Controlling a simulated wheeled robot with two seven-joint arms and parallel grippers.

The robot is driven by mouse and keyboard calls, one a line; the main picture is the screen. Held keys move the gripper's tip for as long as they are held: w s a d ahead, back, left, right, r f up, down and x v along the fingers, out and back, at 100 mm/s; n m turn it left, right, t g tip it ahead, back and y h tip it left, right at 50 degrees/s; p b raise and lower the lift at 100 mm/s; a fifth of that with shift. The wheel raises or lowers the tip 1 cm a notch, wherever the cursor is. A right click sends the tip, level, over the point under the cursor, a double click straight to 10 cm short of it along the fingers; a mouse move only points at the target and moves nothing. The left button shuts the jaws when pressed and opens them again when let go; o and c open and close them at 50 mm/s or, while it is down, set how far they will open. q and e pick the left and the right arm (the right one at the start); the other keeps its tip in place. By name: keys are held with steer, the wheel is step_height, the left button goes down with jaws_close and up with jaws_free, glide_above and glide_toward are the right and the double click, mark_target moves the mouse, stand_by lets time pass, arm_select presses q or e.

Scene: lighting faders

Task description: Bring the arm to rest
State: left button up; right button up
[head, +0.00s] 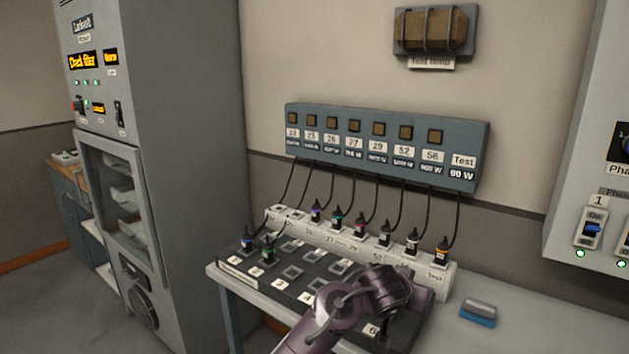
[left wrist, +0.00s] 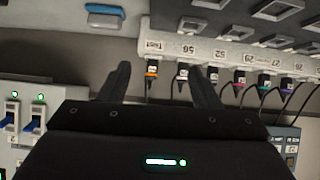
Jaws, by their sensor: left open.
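My left arm (head: 345,310) reaches in from the bottom of the head view, over the right front of the dark patch panel (head: 235,270). Its fingers cannot be made out there. In the left wrist view my left gripper (left wrist: 160,70) is open, its two dark fingers apart with nothing held between them. Beyond the fingers is the pale socket strip (left wrist: 215,50) with a row of corded plugs, including an orange-banded plug (left wrist: 151,70) at the Test end. That plug also shows in the head view (head: 442,250). My right gripper is not in view.
A blue-grey wall box (head: 385,145) has cords hanging to the plugs. Two plugs (head: 248,238) (head: 268,248) stand at the panel's left. A blue-and-grey block (head: 478,313) lies on the table's right. A tall grey cabinet (head: 180,120) stands left; a switch box (head: 590,190) hangs right.

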arm_select(q)
steer(key=s+a+f+n+g+y, duration=0.1)
steer(key=s+a+f, duration=0.2)
steer(key=a+f, duration=0.3)
steer(key=s+a+f+n+y, duration=0.1)
steer(key=s+a+f+n, duration=0.1)
steer(key=s+a+f, duration=0.35)
steer(key=s+a+f+n+g+y, duration=0.1)
steer(key=s+a+f+g+y, duration=0.15)
steer(key=s+a, duration=1.05)
steer(key=s+a+f+n+g+y, duration=0.1)
steer(key=s+a+f+g+y, duration=0.15)
steer(key=s+a, duration=0.95)
steer(key=s+f+x, duration=0.1)
steer(key=s+x, duration=0.2)
steer(key=x, duration=1.1)
steer(key=s+a+f+x, duration=0.1)
steer(key=s+x, duration=0.3)
steer(key=x, duration=1)
steer(key=s+a+f+g, duration=0.1)
steer(key=s+a+f, duration=0.2)
steer(key=s+f, duration=1.5)
steer(key=shift+s+f+m+g+h+p, duration=0.3)
steer(key=shift+s+f+g+p, duration=0.1)
steer(key=shift+s, duration=0.3)
steer(key=shift+s+a, duration=0.1)
steer(key=shift+s, duration=0.05)
steer(key=shift+c, duration=0.5)
